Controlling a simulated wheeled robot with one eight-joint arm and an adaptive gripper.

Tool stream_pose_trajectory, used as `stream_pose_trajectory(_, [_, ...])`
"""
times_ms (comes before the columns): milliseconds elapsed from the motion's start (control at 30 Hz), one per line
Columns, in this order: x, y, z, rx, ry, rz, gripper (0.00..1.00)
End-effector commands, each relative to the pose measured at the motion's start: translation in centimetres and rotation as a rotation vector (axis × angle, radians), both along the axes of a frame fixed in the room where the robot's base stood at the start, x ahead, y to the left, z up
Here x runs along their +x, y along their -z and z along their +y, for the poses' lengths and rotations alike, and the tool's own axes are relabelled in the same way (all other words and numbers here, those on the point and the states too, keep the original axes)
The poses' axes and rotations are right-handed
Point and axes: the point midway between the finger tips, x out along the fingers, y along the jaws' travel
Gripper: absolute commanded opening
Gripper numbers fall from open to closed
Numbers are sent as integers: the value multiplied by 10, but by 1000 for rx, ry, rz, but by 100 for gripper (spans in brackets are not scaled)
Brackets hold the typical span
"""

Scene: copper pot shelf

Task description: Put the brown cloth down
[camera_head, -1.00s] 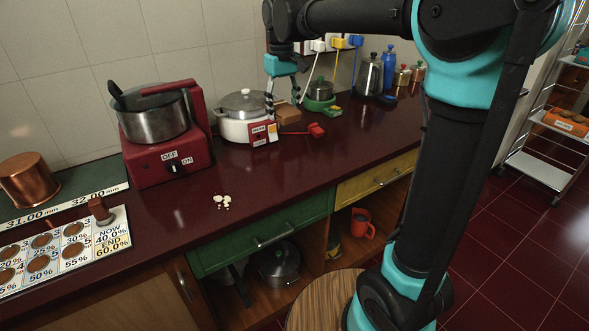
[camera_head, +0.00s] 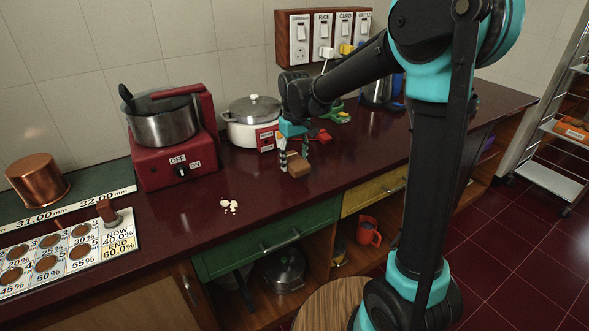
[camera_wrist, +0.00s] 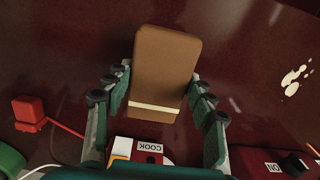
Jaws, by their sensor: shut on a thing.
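The brown cloth (camera_head: 299,166) is a folded block with a cream stripe near one end. It also shows between the fingers in the wrist view (camera_wrist: 166,70). My gripper (camera_head: 294,158) is shut on the cloth, one finger on each side near the striped end; the wrist view shows the fingers too (camera_wrist: 158,108). It points down over the dark red counter (camera_head: 262,188), in front of the white cooker. I cannot tell whether the underside of the cloth touches the counter.
The white cooker (camera_head: 247,131) with a red COOK panel (camera_head: 267,138) stands behind my gripper. A red plug (camera_wrist: 28,110) with a cord lies near it. A red burner (camera_head: 172,165) holds a pot. The counter right of the cloth is clear.

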Motion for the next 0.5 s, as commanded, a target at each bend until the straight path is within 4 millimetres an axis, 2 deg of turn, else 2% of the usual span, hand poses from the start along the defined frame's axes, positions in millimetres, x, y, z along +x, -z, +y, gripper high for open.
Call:
stream_pose_trajectory(233, [0,31,0,0,0,0,19])
stream_pose_trajectory(500, [0,34,0,0,0,0,19])
